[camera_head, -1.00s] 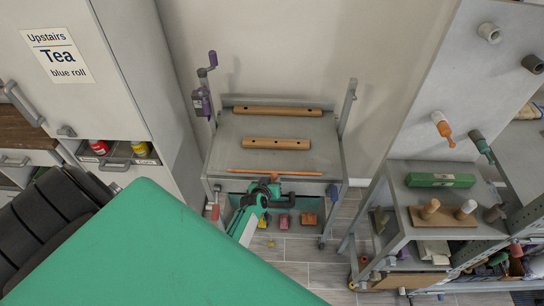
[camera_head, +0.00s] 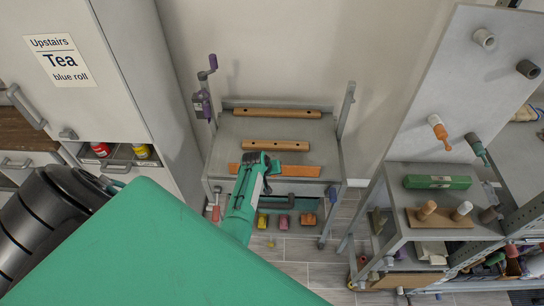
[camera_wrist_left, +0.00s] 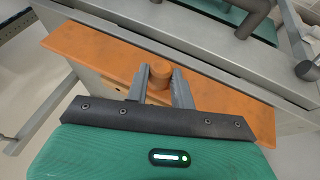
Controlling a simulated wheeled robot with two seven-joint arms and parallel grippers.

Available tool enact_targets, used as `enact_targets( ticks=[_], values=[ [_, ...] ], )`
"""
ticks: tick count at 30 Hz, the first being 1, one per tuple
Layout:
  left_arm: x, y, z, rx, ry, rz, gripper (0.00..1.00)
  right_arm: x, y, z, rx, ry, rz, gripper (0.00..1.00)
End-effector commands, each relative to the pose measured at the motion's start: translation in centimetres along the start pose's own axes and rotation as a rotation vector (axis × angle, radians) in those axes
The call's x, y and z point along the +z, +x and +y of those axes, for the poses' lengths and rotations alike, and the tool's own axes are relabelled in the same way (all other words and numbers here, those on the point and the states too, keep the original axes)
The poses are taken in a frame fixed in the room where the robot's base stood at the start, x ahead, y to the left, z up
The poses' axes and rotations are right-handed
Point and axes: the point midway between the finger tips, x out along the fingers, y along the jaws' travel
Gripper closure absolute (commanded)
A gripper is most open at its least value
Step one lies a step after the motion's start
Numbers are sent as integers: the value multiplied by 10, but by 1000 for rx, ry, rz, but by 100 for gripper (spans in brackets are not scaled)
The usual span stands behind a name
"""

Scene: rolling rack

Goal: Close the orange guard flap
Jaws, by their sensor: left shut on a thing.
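The orange guard flap (camera_head: 302,171) runs along the front edge of the grey rack's upper shelf in the head view. It shows as a broad orange strip, partly hidden behind my left arm. In the left wrist view the flap (camera_wrist_left: 95,57) crosses the picture at a slant, with a round orange knob (camera_wrist_left: 160,72) on it. My left gripper (camera_wrist_left: 162,86) has its two grey fingers on either side of the knob and is shut on it. In the head view my left gripper (camera_head: 266,166) reaches over the flap's middle. My right gripper is not in view.
Two wooden bars with holes lie on the rack shelf, a near one (camera_head: 275,144) and a far one (camera_head: 277,113). A purple crank (camera_head: 208,75) stands at the rack's left post. Coloured blocks (camera_head: 284,221) sit below the shelf. A cabinet (camera_head: 95,60) stands left, a grey bench (camera_head: 405,225) right.

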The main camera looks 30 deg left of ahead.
Motion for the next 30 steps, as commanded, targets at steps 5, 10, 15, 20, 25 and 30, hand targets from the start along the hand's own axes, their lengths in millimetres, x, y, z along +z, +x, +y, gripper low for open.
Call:
enact_targets(
  ticks=[5, 10, 15, 20, 25, 30],
  values=[
    [-1, 0, 0, 0, 2, 6, 66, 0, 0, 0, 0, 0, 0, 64],
    [-1, 0, 0, 1, 2, 5, 54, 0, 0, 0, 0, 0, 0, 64],
    [0, 0, 0, 1, 2, 5, 54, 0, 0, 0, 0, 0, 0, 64],
    [0, -5, 0, 1, 2, 6, 54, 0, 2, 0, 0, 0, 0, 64],
    [0, -22, -1, 0, 3, 6, 54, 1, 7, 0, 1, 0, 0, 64],
    [0, -45, -1, 0, 3, 7, 54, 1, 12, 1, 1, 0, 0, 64]
  ],
)
